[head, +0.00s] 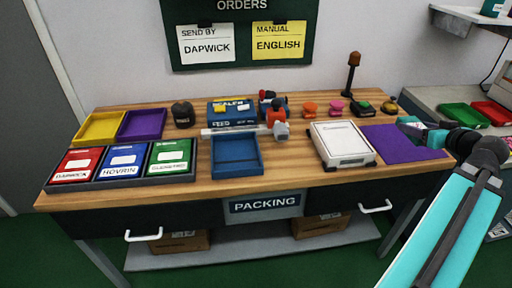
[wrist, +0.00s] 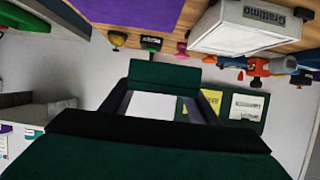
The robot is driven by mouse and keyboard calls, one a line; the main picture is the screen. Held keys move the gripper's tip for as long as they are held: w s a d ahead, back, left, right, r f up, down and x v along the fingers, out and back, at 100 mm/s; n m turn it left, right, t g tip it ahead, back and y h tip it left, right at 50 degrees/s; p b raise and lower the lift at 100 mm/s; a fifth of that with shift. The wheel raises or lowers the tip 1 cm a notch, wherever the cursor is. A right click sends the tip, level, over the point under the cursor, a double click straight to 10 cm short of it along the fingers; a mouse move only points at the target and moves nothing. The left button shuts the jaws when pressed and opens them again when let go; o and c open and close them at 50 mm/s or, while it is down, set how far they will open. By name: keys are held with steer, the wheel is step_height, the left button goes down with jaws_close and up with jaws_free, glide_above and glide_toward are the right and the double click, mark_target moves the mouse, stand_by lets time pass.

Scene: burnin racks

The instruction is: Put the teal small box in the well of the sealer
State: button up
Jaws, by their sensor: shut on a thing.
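My gripper (head: 424,130) is at the right end of the packing table, above the purple mat. It is shut on the teal small box (wrist: 165,75), which shows dark teal with a white face in the wrist view. In the head view a bit of teal (head: 408,120) shows at the gripper's tip, and most of the box is hidden. The sealer (head: 232,112) is a blue machine marked SEALER and FEED at the back middle of the table, well to the left of my gripper. An open blue tray-like well (head: 236,155) lies in front of it.
A white scale (head: 342,144) stands between my gripper and the sealer. Behind it are coloured knobs (head: 309,109) and a beacon post (head: 353,72). A red and blue tool (head: 275,112) stands right of the sealer. Red, blue and green boxes (head: 122,162) fill the left.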

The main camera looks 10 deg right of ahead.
mark_target(418, 126)
steer(key=shift+r+p, duration=1.1)
steer(key=shift+r, duration=0.5)
